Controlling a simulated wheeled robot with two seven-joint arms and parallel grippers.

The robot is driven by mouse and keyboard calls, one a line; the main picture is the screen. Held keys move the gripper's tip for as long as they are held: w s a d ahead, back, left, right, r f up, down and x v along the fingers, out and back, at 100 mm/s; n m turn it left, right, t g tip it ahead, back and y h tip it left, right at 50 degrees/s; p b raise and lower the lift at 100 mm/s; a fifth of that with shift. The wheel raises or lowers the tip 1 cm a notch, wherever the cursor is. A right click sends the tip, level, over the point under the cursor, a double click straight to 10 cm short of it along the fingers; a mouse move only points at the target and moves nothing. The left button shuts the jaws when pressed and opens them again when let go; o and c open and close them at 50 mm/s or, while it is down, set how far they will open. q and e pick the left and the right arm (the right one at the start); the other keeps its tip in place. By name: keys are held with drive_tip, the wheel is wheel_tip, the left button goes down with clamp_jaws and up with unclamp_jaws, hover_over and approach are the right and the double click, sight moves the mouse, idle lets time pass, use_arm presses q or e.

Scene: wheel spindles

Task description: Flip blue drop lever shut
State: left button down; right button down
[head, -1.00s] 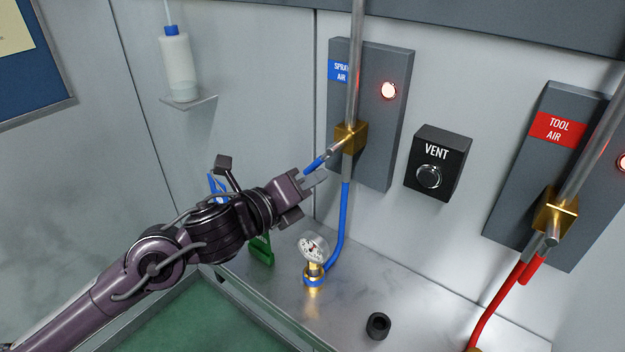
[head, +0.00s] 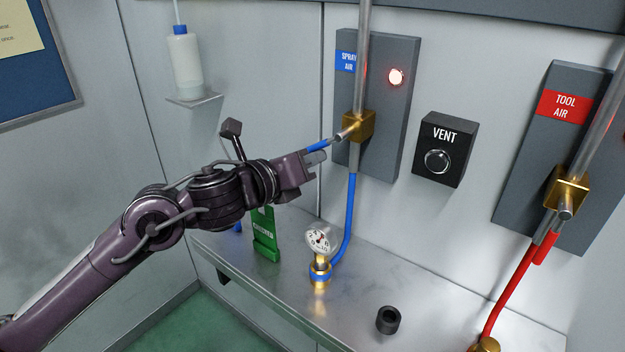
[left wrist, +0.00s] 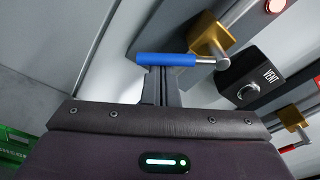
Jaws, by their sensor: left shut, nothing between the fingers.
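The blue drop lever (head: 318,147) sticks out to the left and slightly down from the brass valve (head: 358,126) on the spray air panel. In the left wrist view the blue lever sleeve (left wrist: 165,59) lies across the tips of my fingers, with the brass valve (left wrist: 210,38) at its right. My left gripper (head: 316,158) is shut and empty, just below the lever. The fingertips (left wrist: 158,75) look to be against its underside, though exact contact is hard to tell. My right gripper is not in view.
A blue hose (head: 350,215) runs from the valve to a pressure gauge (head: 318,240) on the steel shelf. A green tag (head: 265,240) stands left of it.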

use_arm(q)
drive_tip(key=m+b, duration=0.1)
drive_tip(key=r+m+b, duration=0.1)
drive_tip(key=a+m+b, duration=0.1)
drive_tip(key=shift+w+r+b, duration=0.15)
drive_tip(key=shift+w+b, duration=0.1)
drive_tip(key=shift+b, duration=0.05)
drive_tip(key=m+b, duration=0.1)
drive_tip(key=r+m, duration=0.1)
drive_tip(key=m+y+b, duration=0.1)
drive_tip(key=shift+w+a+r+b, duration=0.25)
drive_tip(key=shift+r+b, duration=0.05)
drive_tip(key=shift+r, duration=0.1)
drive_tip(key=b+v, duration=0.2)
drive_tip(key=v, duration=0.5)
drive_tip(key=shift+s+a, duration=0.2)
drive_tip(key=shift+s, duration=0.2)
